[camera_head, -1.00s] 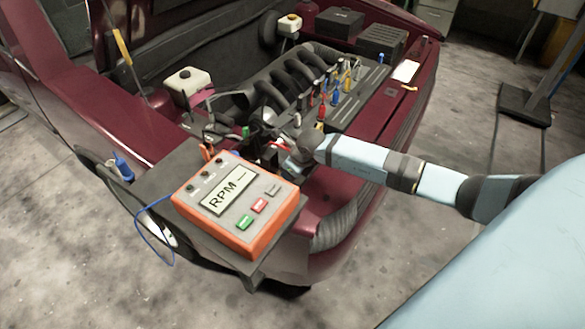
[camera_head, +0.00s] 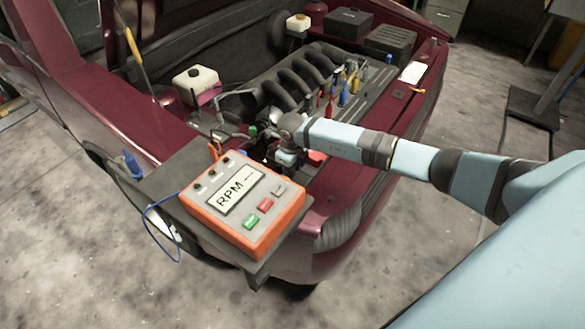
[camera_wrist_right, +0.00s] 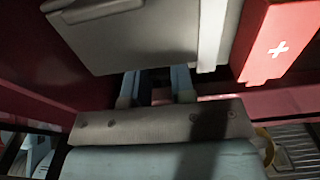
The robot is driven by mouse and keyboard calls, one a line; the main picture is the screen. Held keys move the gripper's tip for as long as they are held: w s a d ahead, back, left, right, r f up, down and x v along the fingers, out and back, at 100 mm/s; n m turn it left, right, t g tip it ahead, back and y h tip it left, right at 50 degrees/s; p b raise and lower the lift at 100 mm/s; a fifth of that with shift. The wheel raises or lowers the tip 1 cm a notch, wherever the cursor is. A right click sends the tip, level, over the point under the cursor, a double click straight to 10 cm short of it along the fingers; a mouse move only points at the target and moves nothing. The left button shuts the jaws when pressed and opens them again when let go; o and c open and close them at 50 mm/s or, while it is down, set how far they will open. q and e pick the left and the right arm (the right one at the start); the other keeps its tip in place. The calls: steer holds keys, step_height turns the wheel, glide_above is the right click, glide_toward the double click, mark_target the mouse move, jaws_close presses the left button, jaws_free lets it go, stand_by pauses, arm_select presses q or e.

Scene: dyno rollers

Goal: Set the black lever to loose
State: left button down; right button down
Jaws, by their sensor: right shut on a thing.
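My right gripper (camera_head: 286,158) points down into the front of the engine bay, just behind the orange RPM box. In the right wrist view its two blue fingers (camera_wrist_right: 156,87) are close together around something dark, which looks like the black lever. A grey box-like part covers the fingertips there, so the lever's shape and setting are hidden. In the head view the gripper and wrist also hide the lever. My left gripper is not in view.
The orange RPM box (camera_head: 245,204) stands on a grey shelf (camera_head: 170,182) close to the gripper. A red block with a white cross (camera_wrist_right: 276,48) is beside the gripper. Coloured screwdriver-like handles (camera_head: 343,92) stand behind my arm. The dark red car body (camera_head: 345,190) surrounds the bay.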

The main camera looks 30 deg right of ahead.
steer(key=c, duration=1)
jaws_free()
steer(key=shift+o, duration=0.2)
step_height(320, 180, up, 14)
steer(key=shift+f, duration=0.1)
